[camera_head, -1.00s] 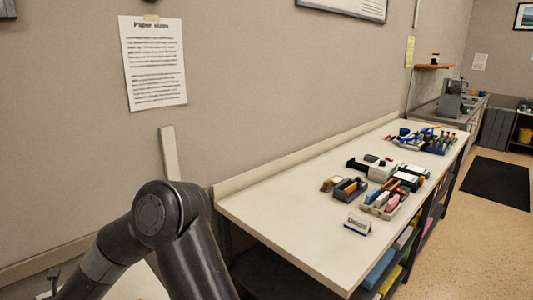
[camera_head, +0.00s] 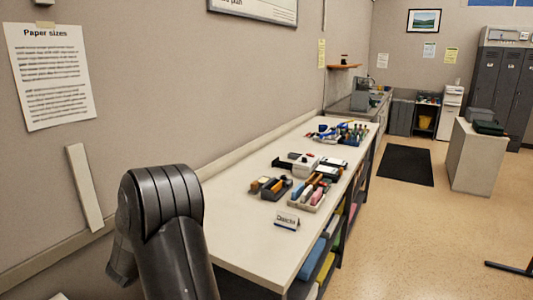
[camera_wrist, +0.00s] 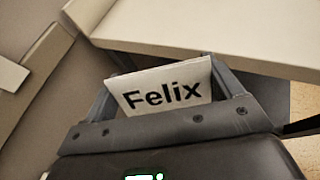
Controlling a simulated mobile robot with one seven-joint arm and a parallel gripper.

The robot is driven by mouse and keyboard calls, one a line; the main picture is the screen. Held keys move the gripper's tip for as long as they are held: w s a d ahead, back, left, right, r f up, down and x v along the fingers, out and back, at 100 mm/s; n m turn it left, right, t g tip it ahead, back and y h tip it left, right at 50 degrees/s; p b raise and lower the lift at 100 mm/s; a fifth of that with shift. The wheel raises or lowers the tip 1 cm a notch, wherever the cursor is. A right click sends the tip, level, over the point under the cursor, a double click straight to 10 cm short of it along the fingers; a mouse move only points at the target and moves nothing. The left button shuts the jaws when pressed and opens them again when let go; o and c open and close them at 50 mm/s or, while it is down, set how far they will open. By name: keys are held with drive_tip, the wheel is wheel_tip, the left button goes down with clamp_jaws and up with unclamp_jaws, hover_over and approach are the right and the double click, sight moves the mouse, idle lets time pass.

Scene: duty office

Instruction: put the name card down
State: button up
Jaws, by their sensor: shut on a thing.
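The name card (camera_wrist: 160,90) is white with "Felix" in black letters. It shows in the wrist view between the fingers of my gripper (camera_wrist: 165,82), which is shut on it. The card is held tilted, with a pale tabletop edge beyond it. In the head view my dark arm is at the lower left, and my gripper and the held card do not show there. Another small white name card (camera_head: 286,221), its lettering too small to read surely, stands on the long table (camera_head: 237,232) near its front edge.
A tray (camera_head: 307,200) of coloured items, a dark holder (camera_head: 277,189) and a white box (camera_head: 303,165) stand mid-table. More tools (camera_head: 343,132) lie at the far end. The near end of the table is bare. Shelves with coloured items are below.

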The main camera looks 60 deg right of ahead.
drive_tip(key=s+d+r+m+g, duration=0.35)
drive_tip(key=s+d, duration=0.45)
drive_tip(key=s, duration=0.3)
drive_tip(key=s+d+r+m+g, duration=0.2)
drive_tip(key=s+d+m+g, duration=0.15)
drive_tip(key=s+d, duration=0.65)
drive_tip(key=s+d+r+m+g, duration=0.25)
drive_tip(key=s+d+g, duration=0.2)
drive_tip(key=s, duration=0.85)
hover_over(255, 244)
drive_tip(key=shift+m+h, duration=0.25)
drive_tip(key=shift+h, duration=0.05)
wheel_tip(255, 244, down, 7)
drive_tip(key=shift+s+f, duration=0.1)
drive_tip(key=shift+s, duration=0.05)
drive_tip(key=shift+f, duration=1.95)
drive_tip(key=shift+f, duration=0.1)
drive_tip(key=o, duration=0.8)
